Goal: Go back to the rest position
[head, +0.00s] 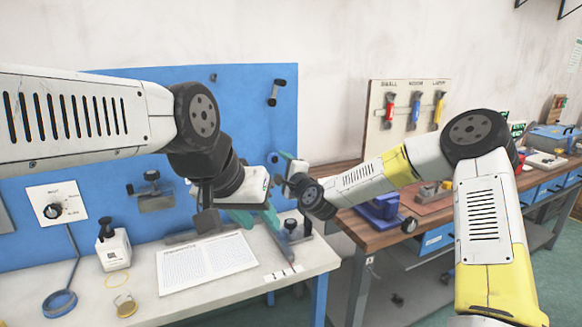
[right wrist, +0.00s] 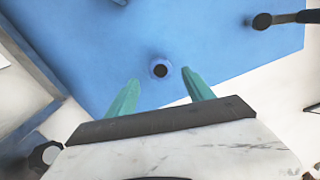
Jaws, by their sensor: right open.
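My left gripper (head: 268,226) hangs above the right end of the white bench in the head view, teal fingers pointing down. It partly overlaps small dark fixtures, and the gap between its fingers is unclear. My right gripper (head: 287,160) is higher, at the end of the yellow and white arm, in front of the blue panel. In the right wrist view my right gripper (right wrist: 160,77) is open, its two teal fingers apart. Nothing is between them. A dark round knob (right wrist: 160,71) on the blue panel shows behind the gap.
A wooden bench (head: 352,222) at right holds a blue tool (head: 380,211). Floor shows at lower right.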

